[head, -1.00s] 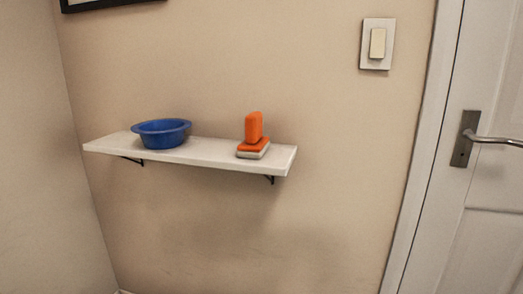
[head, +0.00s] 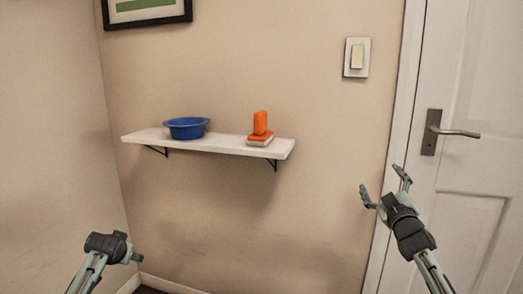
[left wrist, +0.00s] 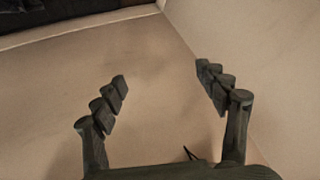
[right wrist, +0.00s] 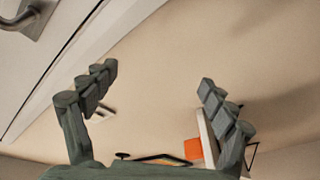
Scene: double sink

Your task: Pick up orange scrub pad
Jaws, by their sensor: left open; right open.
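An orange scrub pad (head: 260,122) stands upright at the right part of the white wall shelf (head: 215,146). It rests on a low stack of an orange and a whitish pad (head: 260,141). An orange patch (right wrist: 193,149) shows in the right wrist view beside a finger; I cannot tell which pad it is. My right gripper (head: 383,182) is open and empty, right of and lower than the shelf. My left gripper (head: 135,257) is low at the left, well below the shelf. Its fingers are open and empty in the left wrist view (left wrist: 161,80).
A blue bowl (head: 186,129) sits on the shelf left of the pads. A light switch (head: 356,58) and a door with a handle (head: 432,132) are to the right. A framed picture (head: 146,10) hangs above. The wall below the shelf is clear.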

